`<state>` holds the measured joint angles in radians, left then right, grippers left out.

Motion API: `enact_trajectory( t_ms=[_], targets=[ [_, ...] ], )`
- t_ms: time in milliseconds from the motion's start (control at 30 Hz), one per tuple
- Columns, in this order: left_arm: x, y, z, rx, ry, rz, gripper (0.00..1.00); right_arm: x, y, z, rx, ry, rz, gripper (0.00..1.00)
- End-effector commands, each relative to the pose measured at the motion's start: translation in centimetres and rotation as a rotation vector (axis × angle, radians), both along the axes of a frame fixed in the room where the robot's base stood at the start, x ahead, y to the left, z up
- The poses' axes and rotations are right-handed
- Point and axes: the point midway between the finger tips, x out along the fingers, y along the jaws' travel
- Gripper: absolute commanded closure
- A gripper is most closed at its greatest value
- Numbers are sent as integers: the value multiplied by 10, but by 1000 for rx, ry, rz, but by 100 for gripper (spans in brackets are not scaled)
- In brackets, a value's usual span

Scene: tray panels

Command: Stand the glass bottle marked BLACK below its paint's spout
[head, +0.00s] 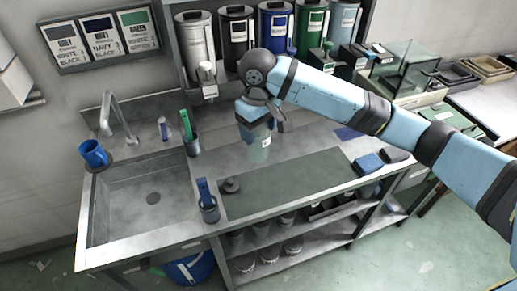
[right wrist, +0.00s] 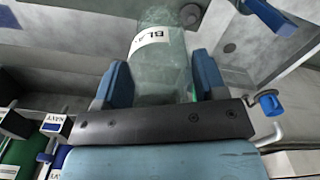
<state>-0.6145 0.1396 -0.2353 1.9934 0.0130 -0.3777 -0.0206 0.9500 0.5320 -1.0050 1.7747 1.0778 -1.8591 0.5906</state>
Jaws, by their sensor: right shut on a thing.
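My right gripper (head: 257,120) reaches over the workbench from the right and is shut on a clear greenish glass bottle (head: 259,150). In the right wrist view the bottle (right wrist: 160,75) sits between the two blue fingers, its white label reading "BLA", the rest out of sight. The bottle looks about upright in the head view; whether its base touches the bench I cannot tell. Behind it, the black paint canister (head: 236,35) hangs second from the left in the rack. My forearm and gripper hide the spouts near it. My left gripper is not in view.
White (head: 195,42), blue (head: 276,25) and green (head: 311,25) canisters flank the black one. Holders with tools (head: 192,146) stand beside the sink. A dark mat (head: 300,184) lies mostly clear in front.

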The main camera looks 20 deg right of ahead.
Motion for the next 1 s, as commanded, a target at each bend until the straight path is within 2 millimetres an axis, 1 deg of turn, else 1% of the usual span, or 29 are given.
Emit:
enact_trajectory(
  t_ms=[33, 133, 233, 367, 467, 533, 700, 800, 900, 1000],
  targets=[
    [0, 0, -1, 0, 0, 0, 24, 0, 1, 10, 2, -2, 1, 65],
    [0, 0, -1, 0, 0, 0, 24, 0, 1, 26, 1, -3, 0, 65],
    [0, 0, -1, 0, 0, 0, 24, 0, 1, 35, 1, 0, 0, 65],
    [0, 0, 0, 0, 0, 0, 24, -1, 0, 40, 0, 1, -3, 65],
    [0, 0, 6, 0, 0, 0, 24, -8, -10, 35, 0, 3, -44, 65],
    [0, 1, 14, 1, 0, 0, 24, -19, -22, 27, 0, 4, -102, 65],
    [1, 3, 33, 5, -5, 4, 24, -55, -54, 6, 2, 4, -277, 65],
    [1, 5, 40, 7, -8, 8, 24, -73, -68, -4, 0, 3, -358, 65],
    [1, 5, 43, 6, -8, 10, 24, -85, -76, -9, -1, 0, -407, 65],
    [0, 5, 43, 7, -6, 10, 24, -89, -79, -11, -2, -2, -426, 65]
  ],
)
